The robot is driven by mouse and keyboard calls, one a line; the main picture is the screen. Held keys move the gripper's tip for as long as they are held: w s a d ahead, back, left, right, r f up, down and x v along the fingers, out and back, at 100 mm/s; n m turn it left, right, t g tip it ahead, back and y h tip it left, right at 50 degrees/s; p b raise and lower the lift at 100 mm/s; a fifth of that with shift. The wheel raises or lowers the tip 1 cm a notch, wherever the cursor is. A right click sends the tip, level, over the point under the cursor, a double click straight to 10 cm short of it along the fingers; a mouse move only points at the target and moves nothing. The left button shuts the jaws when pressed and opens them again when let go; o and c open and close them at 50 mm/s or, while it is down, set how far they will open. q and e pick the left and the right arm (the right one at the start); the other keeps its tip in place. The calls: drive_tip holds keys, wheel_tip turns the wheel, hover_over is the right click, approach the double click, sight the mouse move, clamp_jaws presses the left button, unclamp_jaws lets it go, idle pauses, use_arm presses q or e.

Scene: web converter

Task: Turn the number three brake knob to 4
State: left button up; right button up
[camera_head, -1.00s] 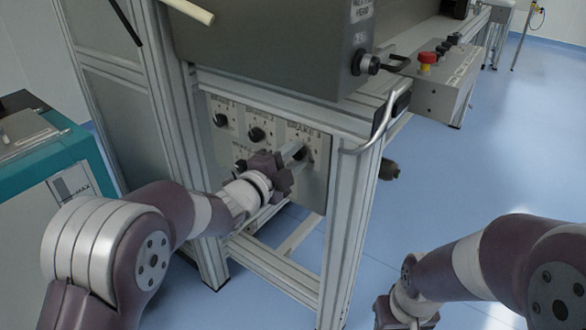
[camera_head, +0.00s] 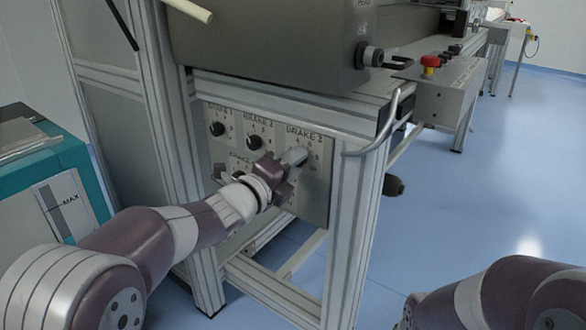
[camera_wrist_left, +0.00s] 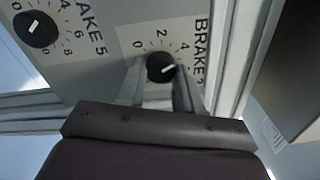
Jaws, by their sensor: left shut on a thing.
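The brake 3 knob (camera_wrist_left: 160,67) is a round black knob with a white pointer line, on a light grey scale. In the left wrist view its pointer leans right and slightly up, on the 4 and 6 side; the exact reading is unclear. My left gripper (camera_wrist_left: 160,85) is shut on this knob, with a finger at each side. In the head view my left gripper (camera_head: 296,157) reaches the panel under the BRAKE 3 label and mostly hides the knob. My right arm shows at the lower right, with its gripper out of view.
The brake panel (camera_head: 319,190) also carries a left upper knob (camera_head: 217,129) and a middle upper knob (camera_head: 254,142). The brake 5 knob (camera_wrist_left: 35,29) is beside the held one. A curved metal handle (camera_head: 385,130) juts out at right. Blue floor is open farther right.

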use_arm(q)
drive_tip(key=shift+f, duration=0.1)
drive_tip(key=o, duration=1)
drive_tip(key=shift+o, duration=0.2)
drive_tip(key=p+v, duration=0.4)
drive_tip(key=v, duration=0.8)
drive_tip(key=shift+s+a, duration=0.15)
drive_tip(key=shift+s, duration=0.2)
